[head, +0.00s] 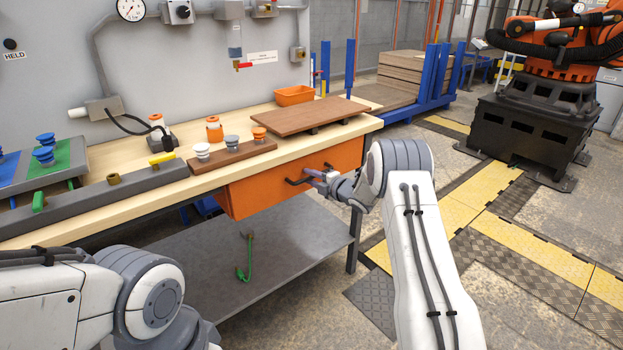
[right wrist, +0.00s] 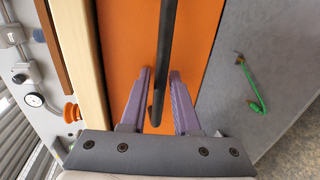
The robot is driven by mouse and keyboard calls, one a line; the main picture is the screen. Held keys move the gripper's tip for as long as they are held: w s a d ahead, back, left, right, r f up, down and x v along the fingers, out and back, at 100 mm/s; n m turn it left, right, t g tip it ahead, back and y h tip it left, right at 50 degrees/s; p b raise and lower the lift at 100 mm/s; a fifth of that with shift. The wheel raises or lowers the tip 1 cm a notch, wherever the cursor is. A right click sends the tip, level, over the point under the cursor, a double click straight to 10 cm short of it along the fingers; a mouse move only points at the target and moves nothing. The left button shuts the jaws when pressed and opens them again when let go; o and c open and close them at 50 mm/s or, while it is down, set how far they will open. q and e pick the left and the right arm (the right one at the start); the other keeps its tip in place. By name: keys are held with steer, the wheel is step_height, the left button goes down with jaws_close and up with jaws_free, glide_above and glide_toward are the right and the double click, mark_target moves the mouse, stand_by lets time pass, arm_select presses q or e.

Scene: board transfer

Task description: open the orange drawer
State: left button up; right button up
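The orange drawer (head: 262,192) is under the front edge of the workbench top, and its front looks close under that edge. Its dark bar handle (head: 297,182) crosses the front. My right gripper (head: 314,174) is at the handle's right part in the head view. In the right wrist view, the two purple fingers (right wrist: 160,72) are apart, one on each side of the black handle (right wrist: 166,45). Orange shows between the left finger and the bar; the right finger is closer to it. My left arm is at the lower left of the head view; its gripper is not visible.
The wooden bench top (head: 112,207) carries a brown board (head: 310,116), an orange bin (head: 294,95), and several knobs and fittings.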

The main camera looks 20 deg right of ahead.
jaws_close()
stand_by(1.4)
